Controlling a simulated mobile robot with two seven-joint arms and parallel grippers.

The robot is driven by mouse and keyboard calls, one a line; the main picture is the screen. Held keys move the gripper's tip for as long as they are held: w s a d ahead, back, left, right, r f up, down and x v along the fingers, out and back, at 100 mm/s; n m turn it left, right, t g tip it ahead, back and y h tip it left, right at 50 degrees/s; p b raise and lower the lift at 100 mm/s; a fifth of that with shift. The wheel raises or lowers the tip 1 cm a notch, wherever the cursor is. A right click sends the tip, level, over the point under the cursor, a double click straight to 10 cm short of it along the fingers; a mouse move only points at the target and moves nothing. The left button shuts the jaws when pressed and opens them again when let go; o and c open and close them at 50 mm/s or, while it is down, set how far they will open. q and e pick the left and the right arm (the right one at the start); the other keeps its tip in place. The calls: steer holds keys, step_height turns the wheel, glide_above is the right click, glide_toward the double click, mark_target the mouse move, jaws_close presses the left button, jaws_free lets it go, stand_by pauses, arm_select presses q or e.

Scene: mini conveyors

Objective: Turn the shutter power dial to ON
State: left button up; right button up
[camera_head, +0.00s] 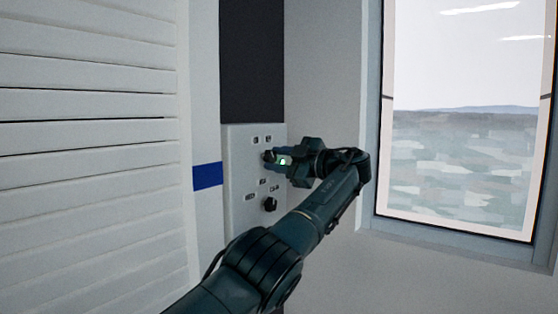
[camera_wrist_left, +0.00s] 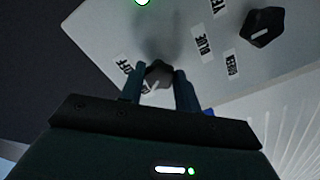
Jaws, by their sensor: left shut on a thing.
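The light grey control panel (camera_head: 238,190) is on the wall beside the shutter. My left gripper (camera_head: 275,158) reaches it from the right in the head view. In the left wrist view, my left gripper (camera_wrist_left: 159,84) is shut on a dark dial (camera_wrist_left: 158,72), one finger on each side. A label reading OFF (camera_wrist_left: 124,63) is beside this dial; its other label is partly hidden by the gripper, and I cannot tell where its pointer stands. My right gripper is not in view.
A second dark dial (camera_head: 270,205) is lower on the panel; in the left wrist view it (camera_wrist_left: 264,27) has colour-name labels around it. The white slatted shutter (camera_head: 90,160) is on the left. A window (camera_head: 465,130) is on the right.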

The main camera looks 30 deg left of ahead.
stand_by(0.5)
arm_select(q)
steer(key=o, duration=1)
steer(key=shift+c, duration=0.2)
